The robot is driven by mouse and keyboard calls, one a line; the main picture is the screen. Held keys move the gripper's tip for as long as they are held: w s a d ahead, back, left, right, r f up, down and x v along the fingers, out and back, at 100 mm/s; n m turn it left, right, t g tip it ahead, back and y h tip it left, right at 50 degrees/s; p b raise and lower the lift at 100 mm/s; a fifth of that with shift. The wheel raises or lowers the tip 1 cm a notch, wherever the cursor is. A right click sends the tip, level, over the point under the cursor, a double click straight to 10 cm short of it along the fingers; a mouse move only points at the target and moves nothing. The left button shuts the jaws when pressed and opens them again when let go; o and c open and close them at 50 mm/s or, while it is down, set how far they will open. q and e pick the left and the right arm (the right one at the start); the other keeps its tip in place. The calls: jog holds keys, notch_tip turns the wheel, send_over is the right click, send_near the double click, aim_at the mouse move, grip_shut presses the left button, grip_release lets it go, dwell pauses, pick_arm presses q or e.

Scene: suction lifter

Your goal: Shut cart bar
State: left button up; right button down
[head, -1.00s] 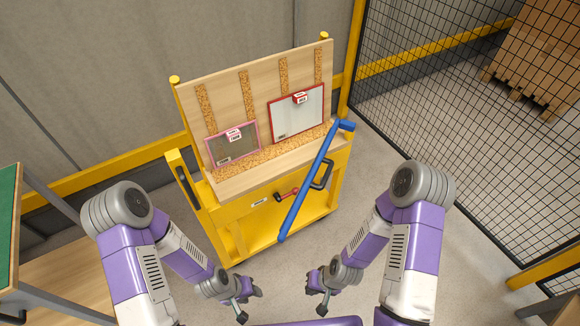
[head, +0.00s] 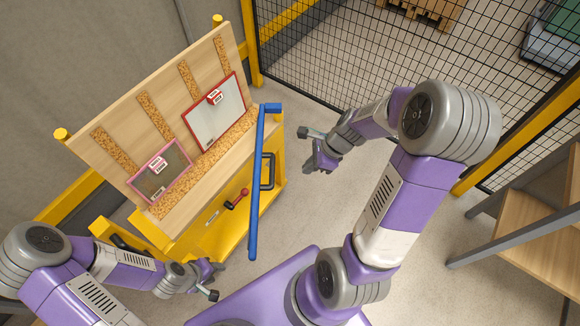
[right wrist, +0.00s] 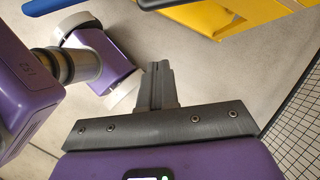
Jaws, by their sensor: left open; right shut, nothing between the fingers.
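The blue bar (head: 257,185) is joined by a short bent end to the right end of the yellow cart (head: 225,232). My left gripper (head: 212,279) is open near the cart's lower left front, away from the bar.
A pink-framed panel (head: 163,172) and a red-framed panel (head: 217,118) lean on the cart's wooden board. The cart front has a red-tipped lever (head: 238,198) and a dark handle (head: 268,170). A mesh fence (head: 400,60) stands behind; wooden steps or shelves (head: 535,235) are at right.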

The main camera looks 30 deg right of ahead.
pick_arm(q)
notch_tip(320, 180, down, 4)
jog(key=b, duration=0.4)
jog(key=shift+f, duration=0.15)
pick_arm(e)
jog(key=w+a+f, duration=0.4)
jog(key=a+f, duration=0.3)
jog(key=shift+f, duration=0.35)
jog(key=shift+w, duration=0.1)
